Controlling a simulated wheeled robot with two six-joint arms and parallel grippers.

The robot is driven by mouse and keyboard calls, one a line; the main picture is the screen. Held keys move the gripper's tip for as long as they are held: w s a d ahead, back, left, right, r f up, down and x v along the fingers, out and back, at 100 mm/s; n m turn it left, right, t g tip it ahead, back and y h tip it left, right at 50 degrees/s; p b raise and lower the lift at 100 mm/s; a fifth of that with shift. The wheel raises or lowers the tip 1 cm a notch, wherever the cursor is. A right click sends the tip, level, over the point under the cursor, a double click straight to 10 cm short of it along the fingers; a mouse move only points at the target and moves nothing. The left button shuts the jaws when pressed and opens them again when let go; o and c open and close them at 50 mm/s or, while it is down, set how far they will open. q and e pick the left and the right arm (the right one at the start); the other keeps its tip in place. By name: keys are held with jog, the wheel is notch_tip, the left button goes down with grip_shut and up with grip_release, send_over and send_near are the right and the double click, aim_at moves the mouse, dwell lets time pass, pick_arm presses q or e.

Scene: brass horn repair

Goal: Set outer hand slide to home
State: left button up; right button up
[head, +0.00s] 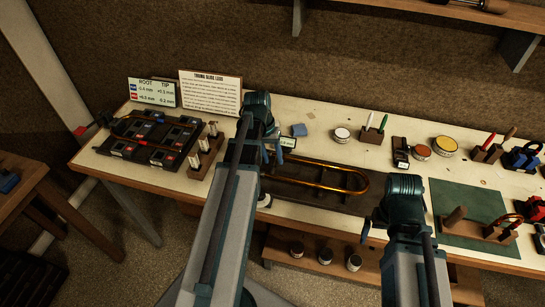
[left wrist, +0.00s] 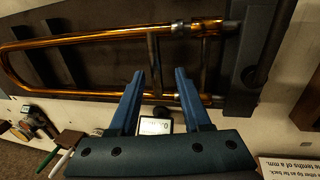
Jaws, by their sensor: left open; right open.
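The outer hand slide (head: 345,172), a long brass U of two tubes with a round bow at the right, lies on a dark board (head: 330,198) on the bench. In the left wrist view, the slide (left wrist: 95,36) crosses the picture with its bow at the left and a crosswise brace near the fingers. My left gripper (head: 273,152) is over the slide's left part, and its arm hides some of it. In the wrist view, its blue fingers (left wrist: 160,74) are open, with nothing visibly clamped between them. My right gripper (head: 368,228) is open and empty in front of the board.
A small display (head: 288,142) stands behind the slide, and a dark block (left wrist: 248,55) is at its tube end. A gauge tray (head: 150,137) and white-topped posts (head: 204,145) are at left. Pots, pens and a green mat (head: 470,205) are at right.

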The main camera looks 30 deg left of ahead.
pick_arm(q)
notch_tip(320, 180, up, 13)
jog(key=a+p, duration=0.2)
jog(key=p, duration=1.1)
jog(key=shift+s+a+r, duration=0.15)
jog(key=shift+s+a, duration=0.15)
jog(key=shift+s, duration=0.1)
jog(key=s+d+f+m+y+b, duration=0.1)
jog(key=s+d+f+m+b, duration=0.1)
jog(key=d, duration=0.8)
jog(key=s+d+f+m+y+b, duration=0.1)
jog(key=s+d+f+b, duration=0.3)
jog(key=d, duration=0.6)
jog(key=s+d+f+m+y+b, duration=0.1)
jog(key=s+d+f+m+b, duration=0.2)
jog(key=d, duration=0.7)
jog(key=shift+d+f+m+g, duration=0.3)
jog(key=shift+f+m+g, duration=0.1)
jog(key=shift+m, duration=0.1)
jog(key=shift+s, duration=0.1)
